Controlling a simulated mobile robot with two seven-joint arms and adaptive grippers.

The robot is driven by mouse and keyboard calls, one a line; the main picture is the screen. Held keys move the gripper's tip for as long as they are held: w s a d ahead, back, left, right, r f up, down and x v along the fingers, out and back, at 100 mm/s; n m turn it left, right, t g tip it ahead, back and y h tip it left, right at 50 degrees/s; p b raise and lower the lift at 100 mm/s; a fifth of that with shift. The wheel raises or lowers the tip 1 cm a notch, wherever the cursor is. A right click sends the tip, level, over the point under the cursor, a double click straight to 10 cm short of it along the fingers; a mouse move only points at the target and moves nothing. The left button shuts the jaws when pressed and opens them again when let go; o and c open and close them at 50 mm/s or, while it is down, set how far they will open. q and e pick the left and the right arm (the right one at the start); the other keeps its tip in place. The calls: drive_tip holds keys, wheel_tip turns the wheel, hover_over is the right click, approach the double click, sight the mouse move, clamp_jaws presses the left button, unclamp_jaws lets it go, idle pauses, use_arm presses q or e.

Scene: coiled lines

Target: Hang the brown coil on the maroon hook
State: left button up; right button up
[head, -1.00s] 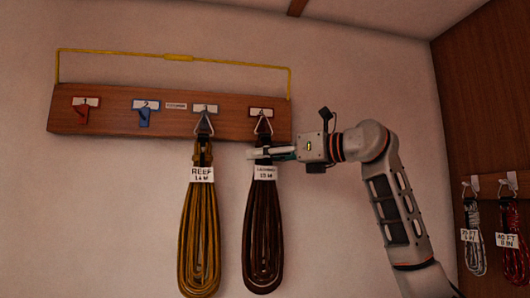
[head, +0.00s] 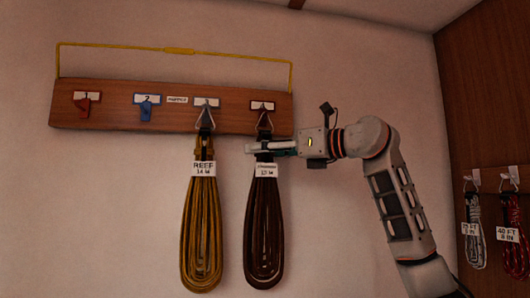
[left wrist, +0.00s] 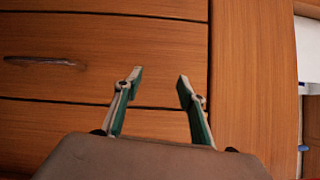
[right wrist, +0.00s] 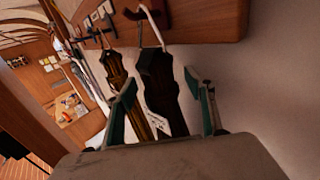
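The brown coil (head: 263,225) hangs below the fourth plate of the wooden board, with a white label (head: 266,170) on its neck. Its metal triangle ring (head: 264,121) is at the dark maroon hook (head: 263,106); I cannot tell how it sits there. My right gripper (head: 255,148) is at the coil's neck, just above the label. In the right wrist view, its fingers (right wrist: 163,100) stand apart on either side of the neck (right wrist: 157,80), with gaps showing. My left gripper (left wrist: 160,78) is open and empty in front of wooden drawers.
A yellow coil (head: 202,230) hangs on the grey hook (head: 206,104), close to the brown coil's left. The red hook (head: 84,105) and blue hook (head: 146,109) are bare. A yellow rail (head: 180,50) runs above the board (head: 110,120). More coils (head: 475,235) hang on the right wall.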

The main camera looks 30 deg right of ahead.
drive_tip(key=shift+f, duration=0.1)
drive_tip(key=v, duration=1.2)
